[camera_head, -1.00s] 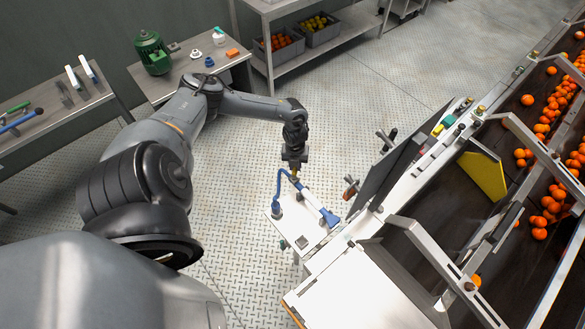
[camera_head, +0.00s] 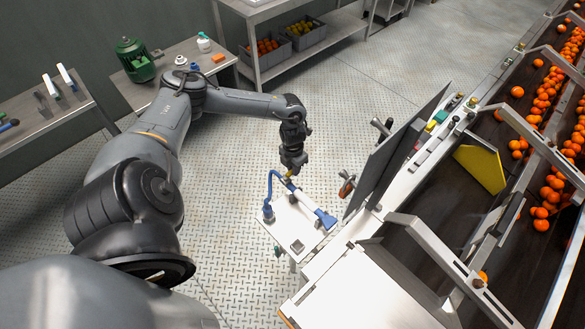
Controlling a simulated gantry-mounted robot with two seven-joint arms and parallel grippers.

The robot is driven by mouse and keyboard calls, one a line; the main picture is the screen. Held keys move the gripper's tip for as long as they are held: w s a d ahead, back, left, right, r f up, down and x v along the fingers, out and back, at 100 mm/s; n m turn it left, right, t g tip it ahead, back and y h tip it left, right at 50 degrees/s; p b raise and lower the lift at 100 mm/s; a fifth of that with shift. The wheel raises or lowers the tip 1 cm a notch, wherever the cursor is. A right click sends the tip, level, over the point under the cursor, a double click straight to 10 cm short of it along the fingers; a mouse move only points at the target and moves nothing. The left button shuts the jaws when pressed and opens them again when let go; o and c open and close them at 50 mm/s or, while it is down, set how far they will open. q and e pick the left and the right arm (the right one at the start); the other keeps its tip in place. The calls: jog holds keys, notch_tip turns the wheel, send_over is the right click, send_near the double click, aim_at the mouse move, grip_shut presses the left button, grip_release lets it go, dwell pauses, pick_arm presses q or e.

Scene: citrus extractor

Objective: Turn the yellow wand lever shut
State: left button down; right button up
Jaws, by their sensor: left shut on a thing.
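The wand, with a white body and a blue flared end (camera_head: 326,219), lies on a small white stand (camera_head: 293,229). A blue hose (camera_head: 269,190) curves from the stand up to the wand's upper end. A small yellow piece, the wand lever (camera_head: 289,176), shows at the tips of my left gripper (camera_head: 291,172). My left gripper points down from above and is shut on it. The fingers hide most of the lever, so its exact angle is unclear. My right gripper is not in view.
A dark upright panel (camera_head: 382,165) with knobs stands just right of the wand. Beyond it runs a conveyor with oranges (camera_head: 543,212). Open floor lies between.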

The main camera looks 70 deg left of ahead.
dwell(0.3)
pick_arm(q)
jog(key=c, duration=1)
grip_release()
jog(key=shift+r, duration=0.1)
notch_tip(320, 180, up, 11)
jog(key=shift+f+b, duration=0.2)
jog(key=shift+b, duration=0.1)
jog(key=shift+s, duration=0.1)
